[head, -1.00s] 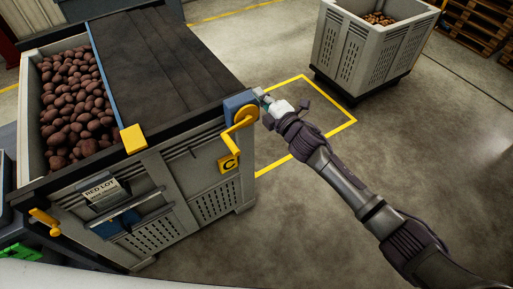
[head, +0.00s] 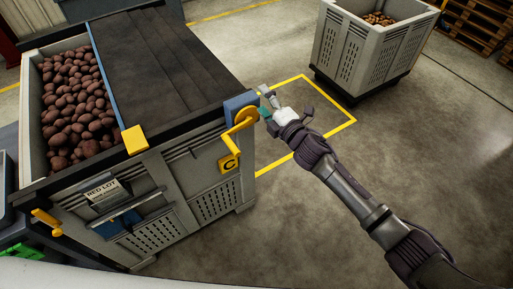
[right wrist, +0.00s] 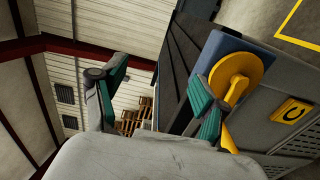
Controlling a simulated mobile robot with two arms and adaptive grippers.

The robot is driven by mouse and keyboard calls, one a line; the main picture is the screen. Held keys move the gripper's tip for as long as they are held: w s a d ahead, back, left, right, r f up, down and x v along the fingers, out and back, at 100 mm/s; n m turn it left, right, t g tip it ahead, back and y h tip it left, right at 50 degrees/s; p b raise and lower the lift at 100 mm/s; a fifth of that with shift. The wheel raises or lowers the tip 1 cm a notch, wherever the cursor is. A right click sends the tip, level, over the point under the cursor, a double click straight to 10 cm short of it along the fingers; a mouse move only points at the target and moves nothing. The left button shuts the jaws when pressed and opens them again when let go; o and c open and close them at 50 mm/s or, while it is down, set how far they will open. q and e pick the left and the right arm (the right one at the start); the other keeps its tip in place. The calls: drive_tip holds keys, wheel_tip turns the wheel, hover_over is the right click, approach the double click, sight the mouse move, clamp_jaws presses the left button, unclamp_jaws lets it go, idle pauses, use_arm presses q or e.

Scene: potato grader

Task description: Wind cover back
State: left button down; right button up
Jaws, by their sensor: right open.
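The dark slatted cover (head: 165,65) lies over the right part of a grey bin (head: 205,160); its blue edge (head: 104,70) and a yellow block (head: 134,139) border the uncovered potatoes (head: 72,105). A yellow crank (head: 240,119) sits on a blue housing at the bin's front right corner; it also shows in the right wrist view (right wrist: 236,76). My right gripper (head: 266,101) is open and empty, just right of the crank. In the right wrist view one finger overlaps the crank; I cannot tell whether they touch. My left gripper is not in view.
A yellow plate marked C (head: 229,163) is below the crank. A label reading RED LOT (head: 103,190) and a yellow handle (head: 46,220) are on the bin's front. Another bin (head: 372,50) stands at the back right. The floor at the right is clear.

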drive_tip(key=p+v, duration=0.3)
drive_tip(key=v, duration=1.8)
drive_tip(key=shift+w+r, duration=0.1)
